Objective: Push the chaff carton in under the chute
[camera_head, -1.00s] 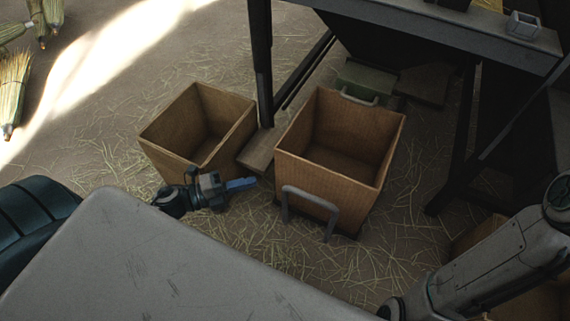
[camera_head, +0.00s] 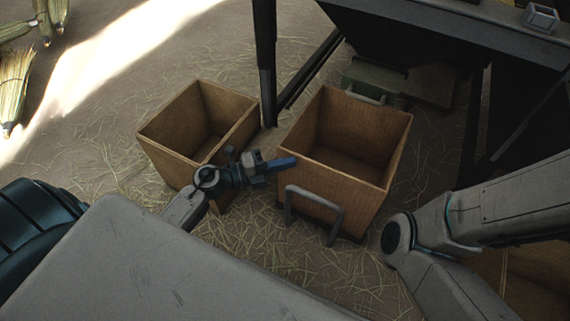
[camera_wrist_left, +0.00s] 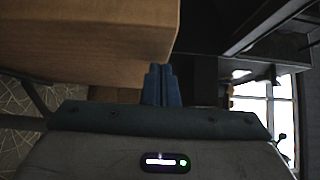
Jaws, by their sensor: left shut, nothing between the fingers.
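Two open brown cartons stand on the floor. The right carton (camera_head: 335,192) is larger, with a grey bar handle (camera_head: 313,211) at its front, and stands just before the dark machine. The left carton (camera_head: 172,165) is smaller. Neither is marked as the chaff carton. My left gripper (camera_head: 290,163) is shut and empty, its blue fingers at the right carton's left front corner; I cannot tell if they touch it. In the left wrist view the shut fingers (camera_wrist_left: 162,85) sit just below and beside a carton's wall (camera_wrist_left: 85,40). My right gripper is out of the picture.
The dark machine body (camera_head: 400,35), perhaps with the chute, overhangs behind the right carton; its leg (camera_head: 265,65) stands between the cartons at the back. A greenish box (camera_head: 372,75) lies under it. Straw litters the floor. Brooms (camera_head: 14,90) lie far left.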

